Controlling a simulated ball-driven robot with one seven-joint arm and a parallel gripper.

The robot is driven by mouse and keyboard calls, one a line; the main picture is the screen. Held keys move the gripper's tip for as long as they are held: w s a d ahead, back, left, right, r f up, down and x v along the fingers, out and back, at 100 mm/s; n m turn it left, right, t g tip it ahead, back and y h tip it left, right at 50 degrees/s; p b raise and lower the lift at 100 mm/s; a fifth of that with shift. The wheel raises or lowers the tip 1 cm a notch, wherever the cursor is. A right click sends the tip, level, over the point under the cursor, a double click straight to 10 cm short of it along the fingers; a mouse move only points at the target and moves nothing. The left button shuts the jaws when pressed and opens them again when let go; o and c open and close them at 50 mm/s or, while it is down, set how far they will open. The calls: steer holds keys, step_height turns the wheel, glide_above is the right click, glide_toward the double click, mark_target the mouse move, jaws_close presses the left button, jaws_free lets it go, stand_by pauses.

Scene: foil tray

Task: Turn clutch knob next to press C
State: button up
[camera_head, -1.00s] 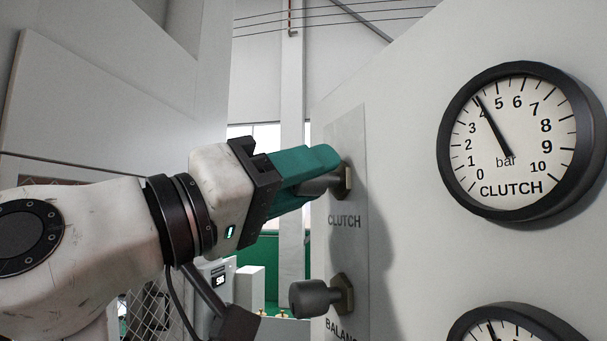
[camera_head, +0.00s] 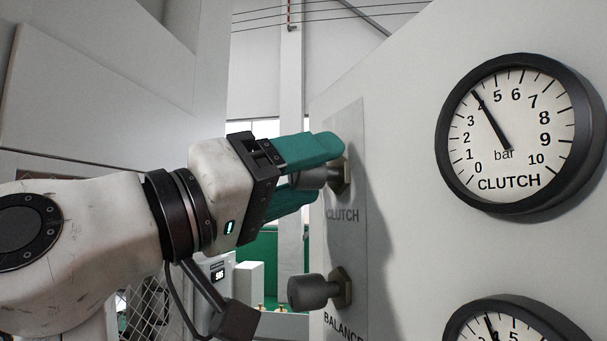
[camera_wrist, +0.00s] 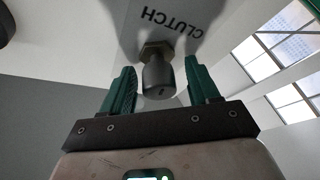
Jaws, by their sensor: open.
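The clutch knob (camera_head: 312,179) is a dark grey cylinder on a brass hex nut, set in the wall plate above the label CLUTCH. My gripper (camera_head: 318,172) has green fingers, one above and one below the knob in the head view. In the wrist view the knob (camera_wrist: 157,78) sits between the two open fingers of my gripper (camera_wrist: 160,88), with a gap on both sides. The clutch gauge (camera_head: 508,133) at right has its needle near 4 bar.
A second grey knob (camera_head: 314,291) labelled BALANCE sits below the clutch knob. Another gauge (camera_head: 510,322) is partly visible at lower right. The panel wall (camera_head: 400,150) stands close beside my fingers. Windows (camera_wrist: 272,62) show in the wrist view.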

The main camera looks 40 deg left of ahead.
steer(key=b+v, duration=0.4)
steer(key=v, duration=0.6)
steer(key=shift+s, duration=0.35)
steer(key=shift+a+f, duration=0.1)
